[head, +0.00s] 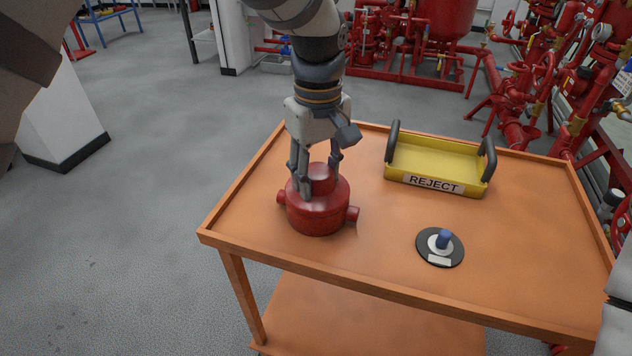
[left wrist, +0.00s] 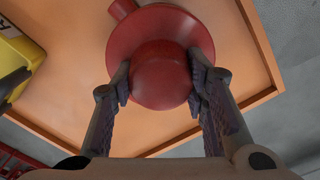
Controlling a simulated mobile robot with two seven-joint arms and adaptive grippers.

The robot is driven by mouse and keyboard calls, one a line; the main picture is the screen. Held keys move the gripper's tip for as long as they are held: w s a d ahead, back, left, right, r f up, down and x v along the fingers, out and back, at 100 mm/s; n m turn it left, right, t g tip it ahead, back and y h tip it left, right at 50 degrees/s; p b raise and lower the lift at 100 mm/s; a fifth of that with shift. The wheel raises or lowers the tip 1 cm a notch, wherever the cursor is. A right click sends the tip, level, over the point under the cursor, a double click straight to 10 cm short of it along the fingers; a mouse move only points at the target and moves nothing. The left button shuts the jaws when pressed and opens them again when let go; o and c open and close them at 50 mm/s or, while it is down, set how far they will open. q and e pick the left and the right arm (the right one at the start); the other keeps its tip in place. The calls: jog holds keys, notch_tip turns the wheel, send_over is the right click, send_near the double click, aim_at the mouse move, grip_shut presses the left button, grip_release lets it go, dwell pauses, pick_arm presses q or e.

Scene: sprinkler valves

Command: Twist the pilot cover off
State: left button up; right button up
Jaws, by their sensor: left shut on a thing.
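The red valve (head: 318,212) stands upright on the orange cart top, with a stub pipe out of each side. Its pilot cover (head: 321,178) is the round red knob on top; it also shows in the left wrist view (left wrist: 160,78). My left gripper (head: 318,185) comes down from above, its fingers on either side of the cover. In the left wrist view both finger pads (left wrist: 158,85) press against the cover's sides. The cover sits on the valve, and I see no gap beneath it. My right gripper is not in view.
A yellow tray (head: 420,182) marked REJECT, with dark handles, stands at the back of the orange cart (head: 385,262). A black disc (head: 426,256) with a blue-topped peg (head: 443,239) lies at the front right. The cart has a raised rim. Red pipework fills the background.

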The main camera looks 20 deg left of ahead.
pick_arm(q)
jog(key=shift+s+f+n, duration=0.1)
jog(key=shift+n, duration=0.9)
jog(key=shift+r, duration=2.6)
